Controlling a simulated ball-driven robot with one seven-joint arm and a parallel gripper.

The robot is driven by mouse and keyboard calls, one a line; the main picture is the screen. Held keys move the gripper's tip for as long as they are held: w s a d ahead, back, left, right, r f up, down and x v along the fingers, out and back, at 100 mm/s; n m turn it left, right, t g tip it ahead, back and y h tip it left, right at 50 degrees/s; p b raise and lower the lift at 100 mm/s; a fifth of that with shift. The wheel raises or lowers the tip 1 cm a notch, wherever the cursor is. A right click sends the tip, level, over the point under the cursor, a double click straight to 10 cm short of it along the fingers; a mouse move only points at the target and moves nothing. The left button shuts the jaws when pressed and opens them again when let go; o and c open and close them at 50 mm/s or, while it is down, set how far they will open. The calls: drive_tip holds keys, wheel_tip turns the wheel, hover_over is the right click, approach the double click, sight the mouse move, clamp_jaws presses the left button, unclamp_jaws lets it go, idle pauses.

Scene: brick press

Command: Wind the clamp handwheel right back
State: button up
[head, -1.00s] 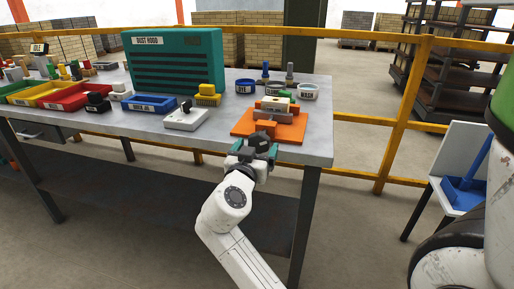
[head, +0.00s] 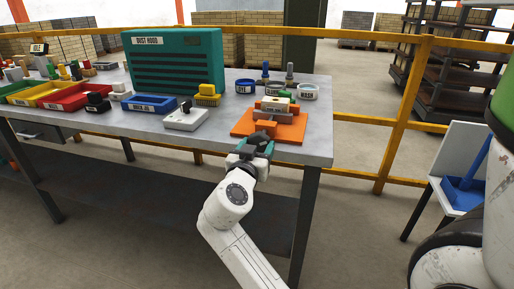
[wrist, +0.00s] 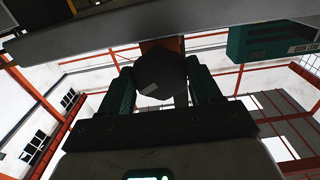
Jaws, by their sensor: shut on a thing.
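The orange clamp (head: 285,130) sits at the front right corner of the grey workbench. It bears a grey and pale block-like part (head: 272,108) with a green piece on it. The dark clamp handwheel (head: 265,131) faces the bench's front edge. My gripper (head: 258,146) reaches up from below and in front and is shut on the handwheel. In the wrist view the dark many-sided handwheel (wrist: 160,75) sits between the two teal fingers, with a small light mark on its face. The clamp's screw is mostly hidden behind the wheel.
A white box with a black knob (head: 186,118) and a yellow-topped brush or block (head: 207,95) stand left of the clamp. Blue and white round tubs (head: 307,91) stand behind it. The teal dust hood (head: 173,60) is at the back. Floor before the bench is clear.

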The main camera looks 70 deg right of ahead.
drive_tip(key=shift+n, duration=0.4)
drive_tip(key=n+p, duration=0.2)
drive_tip(key=n, duration=0.3)
drive_tip(key=shift+r+n+p, duration=0.1)
drive_tip(key=shift+n+p, duration=0.2)
drive_tip(key=shift+p, duration=0.1)
drive_tip(key=n+p, duration=0.2)
drive_tip(key=n, duration=0.1)
drive_tip(key=shift+s, duration=0.1)
drive_tip(key=shift+n+p, duration=0.75)
drive_tip(key=shift+n, duration=0.95)
drive_tip(key=o, duration=1)
drive_tip(key=shift+o, duration=0.2)
drive_tip(key=shift+a, duration=0.1)
drive_tip(key=a, duration=1)
drive_tip(key=shift+s+a, duration=0.35)
drive_tip(key=shift+s, duration=0.1)
